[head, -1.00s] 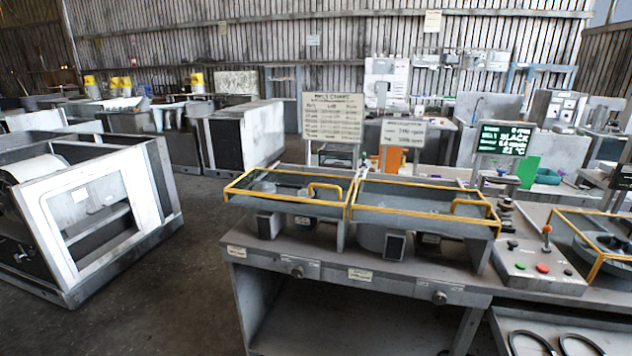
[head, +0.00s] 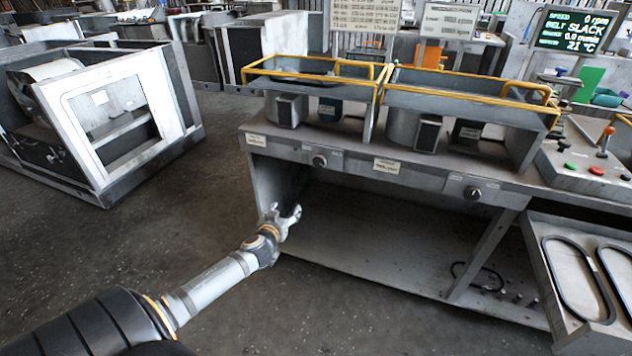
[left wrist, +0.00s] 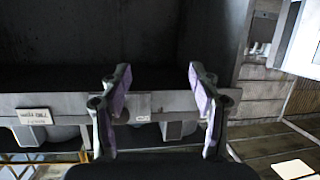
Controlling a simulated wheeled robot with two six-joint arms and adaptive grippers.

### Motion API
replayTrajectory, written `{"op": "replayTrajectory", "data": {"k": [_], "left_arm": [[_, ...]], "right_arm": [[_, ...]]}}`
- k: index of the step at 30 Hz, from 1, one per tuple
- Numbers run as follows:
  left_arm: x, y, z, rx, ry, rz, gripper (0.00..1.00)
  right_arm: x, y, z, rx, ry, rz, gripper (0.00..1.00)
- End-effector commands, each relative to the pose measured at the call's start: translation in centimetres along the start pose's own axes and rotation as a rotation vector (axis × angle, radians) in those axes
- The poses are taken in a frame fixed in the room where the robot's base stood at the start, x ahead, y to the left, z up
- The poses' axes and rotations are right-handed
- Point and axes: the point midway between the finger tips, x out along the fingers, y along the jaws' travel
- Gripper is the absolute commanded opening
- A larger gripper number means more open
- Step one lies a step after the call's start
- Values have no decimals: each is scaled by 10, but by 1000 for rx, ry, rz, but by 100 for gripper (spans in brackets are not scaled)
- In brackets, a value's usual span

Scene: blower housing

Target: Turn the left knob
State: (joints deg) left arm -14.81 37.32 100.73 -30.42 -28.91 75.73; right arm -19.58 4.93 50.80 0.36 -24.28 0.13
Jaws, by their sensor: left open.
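The left knob (head: 319,161) is a small round grey knob on the bench's front rail in the head view, between pale labels. A similar right knob (head: 472,193) sits further right on the rail. My left gripper (head: 290,215) is below and slightly left of the left knob, in front of the bench's open lower space, apart from the knob. In the left wrist view the gripper (left wrist: 160,75) has its two fingers spread and nothing between them. The rail runs behind the fingers there; I cannot make out the knob in that view. My right gripper is not in view.
The bench's front rail (head: 425,180) carries several labels. Yellow-framed guards (head: 470,97) stand on top. A panel with colored buttons (head: 590,165) and a tray with black belts (head: 572,280) are at right. A grey open housing (head: 100,115) stands at left. Floor between is clear.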

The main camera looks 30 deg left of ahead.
Motion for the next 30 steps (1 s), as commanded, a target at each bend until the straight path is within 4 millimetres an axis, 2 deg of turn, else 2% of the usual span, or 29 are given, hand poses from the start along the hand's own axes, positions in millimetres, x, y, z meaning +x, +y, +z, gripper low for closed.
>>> {"op": "replayTrajectory", "data": {"k": [1,3,6,7,11,14,18,24,30], "left_arm": [[-3,21,-27,-40,90,48,63],[-16,44,-68,-101,178,104,63],[-32,64,-100,-156,248,158,63],[-35,67,-106,-165,258,167,63],[-38,71,-114,-179,269,177,63],[-32,71,-115,-182,268,174,63],[-10,75,-122,-189,269,175,63],[31,81,-136,-186,266,174,63],[56,85,-141,-181,265,175,63]], "right_arm": [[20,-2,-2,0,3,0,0],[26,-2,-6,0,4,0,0],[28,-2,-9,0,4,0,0],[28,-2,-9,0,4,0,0],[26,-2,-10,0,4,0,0],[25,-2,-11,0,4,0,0],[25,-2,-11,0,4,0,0],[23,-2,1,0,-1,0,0],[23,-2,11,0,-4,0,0]]}}
